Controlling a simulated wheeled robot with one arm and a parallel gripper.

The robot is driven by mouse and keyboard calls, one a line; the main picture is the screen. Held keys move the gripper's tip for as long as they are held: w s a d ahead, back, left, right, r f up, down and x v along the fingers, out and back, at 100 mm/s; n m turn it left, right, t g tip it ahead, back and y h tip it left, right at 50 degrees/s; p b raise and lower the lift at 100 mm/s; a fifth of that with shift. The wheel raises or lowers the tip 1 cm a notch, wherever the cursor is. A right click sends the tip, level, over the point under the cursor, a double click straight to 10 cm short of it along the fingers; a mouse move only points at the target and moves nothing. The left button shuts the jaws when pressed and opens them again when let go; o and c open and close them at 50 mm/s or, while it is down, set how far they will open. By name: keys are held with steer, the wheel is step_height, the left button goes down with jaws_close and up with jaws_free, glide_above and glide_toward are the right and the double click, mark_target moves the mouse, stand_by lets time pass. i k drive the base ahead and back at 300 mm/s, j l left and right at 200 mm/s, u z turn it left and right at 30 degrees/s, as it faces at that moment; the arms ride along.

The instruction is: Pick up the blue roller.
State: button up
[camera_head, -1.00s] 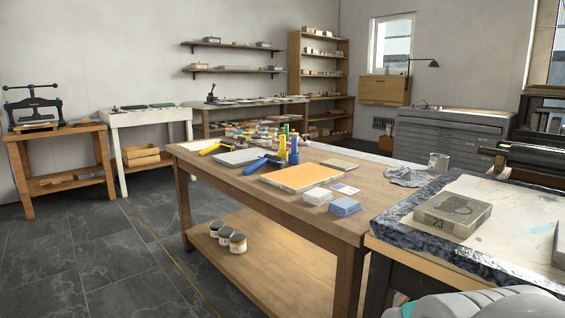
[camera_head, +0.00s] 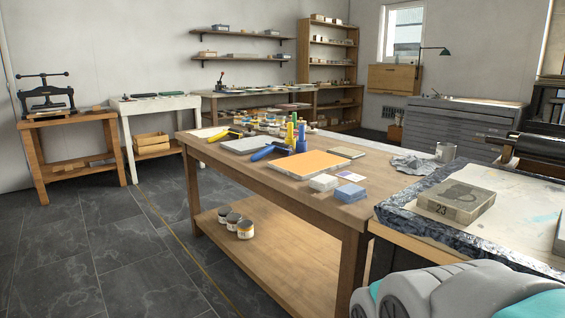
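The blue roller (camera_head: 266,152) lies on the wooden table, on or against the right side of a grey slab (camera_head: 246,145). Its handle end points left and down in the picture; it is small from here and its roller end is hard to make out. A yellow roller (camera_head: 221,136) with a dark part lies further left. Upright blue (camera_head: 301,143) and yellow (camera_head: 289,134) tools or bottles stand just right of the blue roller. A grey and teal part of my arm fills the lower right corner. My gripper is not in view.
The wooden table (camera_head: 285,190) also bears an orange sheet (camera_head: 307,164), a white block (camera_head: 323,182) and a blue block (camera_head: 350,193). A stone numbered 23 (camera_head: 456,202) sits on the bench at right. Jars (camera_head: 245,229) stand on the lower shelf. Floor (camera_head: 110,245) at left is clear.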

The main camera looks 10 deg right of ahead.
mark_target(260, 154)
steer(key=z, duration=0.35)
steer(key=i+j+z, duration=0.4)
steer(key=j, duration=0.2)
steer(key=j+z, duration=0.25)
steer(key=i+j+z, duration=0.2)
steer(key=j, duration=0.25)
steer(key=k+l, duration=0.05)
steer(key=k, duration=0.05)
